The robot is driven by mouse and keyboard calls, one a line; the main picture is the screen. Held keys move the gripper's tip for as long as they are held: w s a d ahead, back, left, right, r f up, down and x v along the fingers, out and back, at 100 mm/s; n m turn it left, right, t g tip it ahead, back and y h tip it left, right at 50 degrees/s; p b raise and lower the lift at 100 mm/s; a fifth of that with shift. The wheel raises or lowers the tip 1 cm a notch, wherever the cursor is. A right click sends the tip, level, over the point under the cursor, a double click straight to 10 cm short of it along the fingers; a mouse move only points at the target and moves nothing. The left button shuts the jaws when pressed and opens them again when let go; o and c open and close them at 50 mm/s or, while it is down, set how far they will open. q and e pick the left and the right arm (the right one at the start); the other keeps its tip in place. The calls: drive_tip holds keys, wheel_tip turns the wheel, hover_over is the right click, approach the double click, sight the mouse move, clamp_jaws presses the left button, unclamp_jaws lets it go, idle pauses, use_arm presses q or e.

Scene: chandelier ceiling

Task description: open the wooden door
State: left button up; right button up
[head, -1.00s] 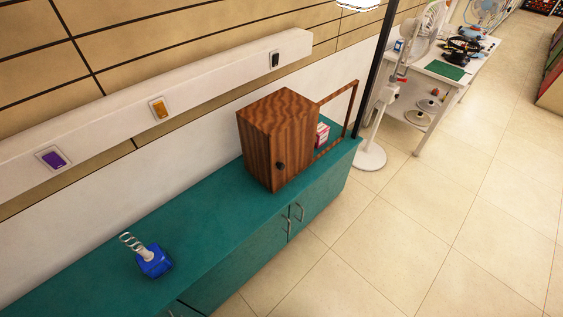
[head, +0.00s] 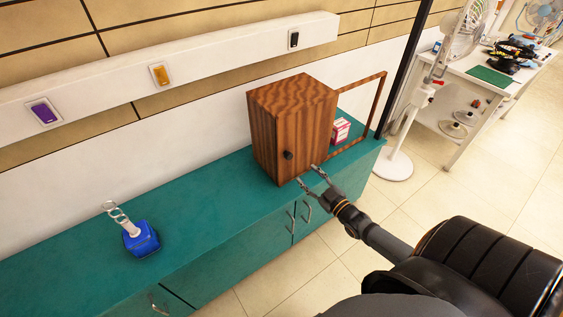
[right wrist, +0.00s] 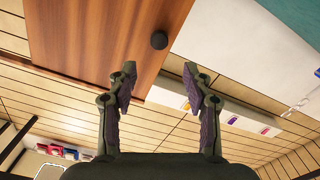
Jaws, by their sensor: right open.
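The wooden door (head: 308,129) is the front of a brown wood-grain cabinet (head: 272,120) on the teal counter. It looks shut. Its round black knob (head: 288,155) sits near the door's left edge. My right gripper (head: 309,175) is open and empty, just in front of the cabinet's lower front. The fingertips are a little right of and below the knob in the head view. In the right wrist view, the door (right wrist: 100,35) fills the upper left, and the knob (right wrist: 159,40) is beyond the open fingers (right wrist: 160,80), apart from them. My left gripper is out of view.
The teal counter (head: 190,205) holds a blue block with a ringed white piece (head: 140,237) at left. A wooden frame (head: 379,107) and a pink-and-white box (head: 340,130) are right of the cabinet. A black pole (head: 405,75) stands beyond. The tiled floor is open at right.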

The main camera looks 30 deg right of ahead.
sight(290, 157)
drive_tip(key=w+b, duration=0.1)
drive_tip(key=w, duration=0.2)
drive_tip(key=w+b, duration=0.1)
drive_tip(key=w, duration=0.2)
drive_tip(key=w+b, duration=0.1)
drive_tip(key=w, duration=0.2)
drive_tip(key=shift+w+a+f, duration=0.15)
drive_tip(key=shift+a, duration=0.15)
drive_tip(key=shift+w, duration=0.4)
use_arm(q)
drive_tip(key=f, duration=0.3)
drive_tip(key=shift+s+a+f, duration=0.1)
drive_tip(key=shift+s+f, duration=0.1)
use_arm(e)
drive_tip(key=shift+c, duration=0.3)
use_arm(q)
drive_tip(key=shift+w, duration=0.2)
use_arm(e)
clamp_jaws()
